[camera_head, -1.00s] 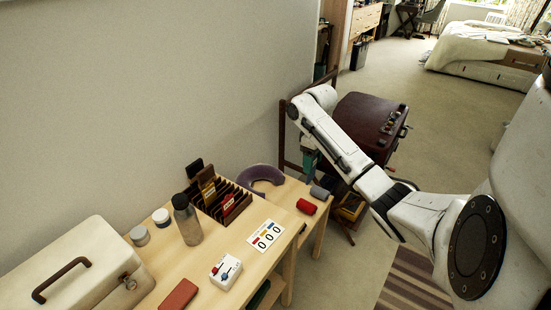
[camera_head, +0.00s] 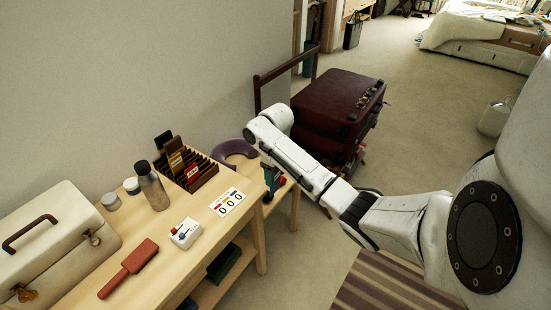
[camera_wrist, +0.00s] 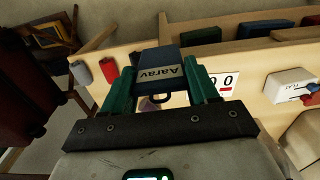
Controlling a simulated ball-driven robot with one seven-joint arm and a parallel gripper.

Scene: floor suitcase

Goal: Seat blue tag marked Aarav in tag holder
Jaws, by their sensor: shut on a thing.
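My gripper (camera_wrist: 165,85) has green fingers shut on the blue tag marked Aarav (camera_wrist: 172,66), whose lettering appears upside down in the wrist view. A small dark loop shows at the tag's near edge. In the head view my gripper (camera_head: 270,178) hangs beside the end of the wooden table, partly hidden by my arm. The slotted wooden rack (camera_head: 207,180) on the table holds several brown, mustard and red pieces. The dark red suitcase (camera_head: 330,100) stands beyond my arm, with small fittings along its edge. I cannot tell which part is the tag holder.
On the table (camera_head: 165,270) are a number card (camera_head: 228,201), a white box (camera_head: 186,232), a red brush (camera_head: 135,262), a grey bottle (camera_head: 152,187) and a cream case (camera_head: 55,245). A purple neck pillow (camera_head: 238,149) lies behind my gripper. Carpet is clear beyond the suitcase.

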